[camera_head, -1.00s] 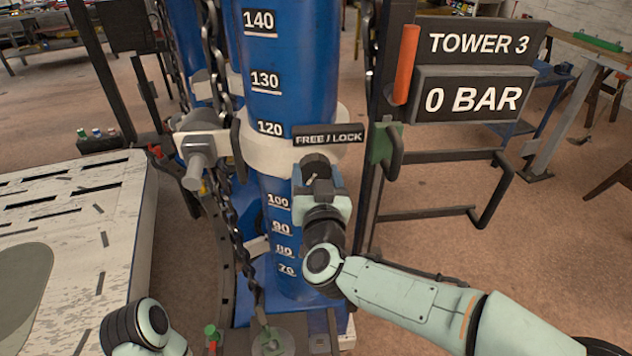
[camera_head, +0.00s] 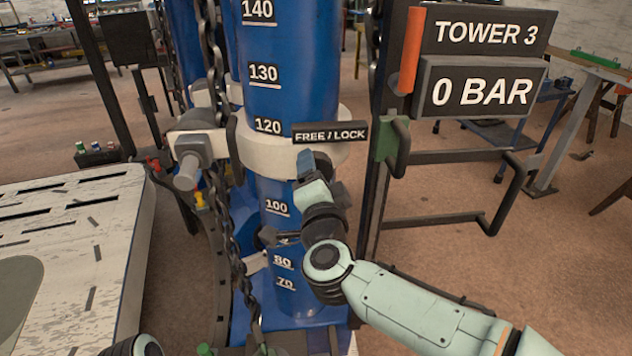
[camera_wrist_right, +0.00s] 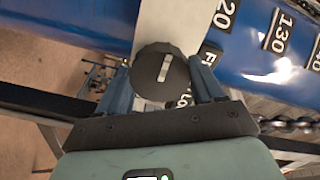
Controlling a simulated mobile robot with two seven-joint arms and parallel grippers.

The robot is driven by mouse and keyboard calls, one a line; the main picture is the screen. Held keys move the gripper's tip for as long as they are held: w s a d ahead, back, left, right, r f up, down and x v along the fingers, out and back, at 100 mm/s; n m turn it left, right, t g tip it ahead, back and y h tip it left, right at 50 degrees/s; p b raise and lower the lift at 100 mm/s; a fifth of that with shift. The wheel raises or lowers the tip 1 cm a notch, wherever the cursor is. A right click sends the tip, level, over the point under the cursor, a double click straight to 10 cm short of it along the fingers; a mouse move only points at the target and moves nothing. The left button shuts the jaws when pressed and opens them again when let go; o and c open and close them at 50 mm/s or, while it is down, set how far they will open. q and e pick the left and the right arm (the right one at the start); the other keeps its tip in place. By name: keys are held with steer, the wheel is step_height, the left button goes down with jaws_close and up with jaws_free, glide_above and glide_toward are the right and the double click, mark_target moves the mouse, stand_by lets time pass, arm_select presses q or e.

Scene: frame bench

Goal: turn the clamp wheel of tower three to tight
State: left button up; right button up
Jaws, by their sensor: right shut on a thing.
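The clamp wheel (camera_wrist_right: 160,72) is a round black knob with a pale bar mark, in the right wrist view. The mark stands nearly upright there, tilted slightly. My right gripper (camera_wrist_right: 163,78) is shut on it, with one blue finger at each side. In the head view, my right gripper (camera_head: 311,166) is tilted just under the black FREE / LOCK plate (camera_head: 330,132) and mostly hides the wheel. The wheel sits at the white collar (camera_head: 268,155) around the blue column (camera_head: 290,70). The sign (camera_head: 487,33) reads TOWER 3. My left gripper is out of view.
A display (camera_head: 482,92) reads 0 BAR. A dark post with an orange handle (camera_head: 412,50) and a green bracket (camera_head: 390,139) stands close right of the wheel. A chain (camera_head: 232,240) hangs left of the column. A worn white table (camera_head: 105,230) is at left.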

arm_select(q)
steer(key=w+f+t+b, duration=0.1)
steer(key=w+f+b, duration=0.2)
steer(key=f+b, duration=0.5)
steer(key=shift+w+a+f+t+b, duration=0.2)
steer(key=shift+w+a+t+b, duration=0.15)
steer(key=shift+b, duration=0.2)
arm_select(e)
steer(key=shift+r+m, duration=0.15)
steer(key=shift+m, duration=8.95)
steer(key=o, duration=1)
steer(key=shift+o, duration=0.2)
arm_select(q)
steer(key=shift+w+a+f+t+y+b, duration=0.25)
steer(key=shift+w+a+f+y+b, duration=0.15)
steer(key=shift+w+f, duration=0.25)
arm_select(e)
steer(key=s+d, duration=0.1)
steer(key=s, duration=1.2)
steer(key=shift+s+d, duration=0.2)
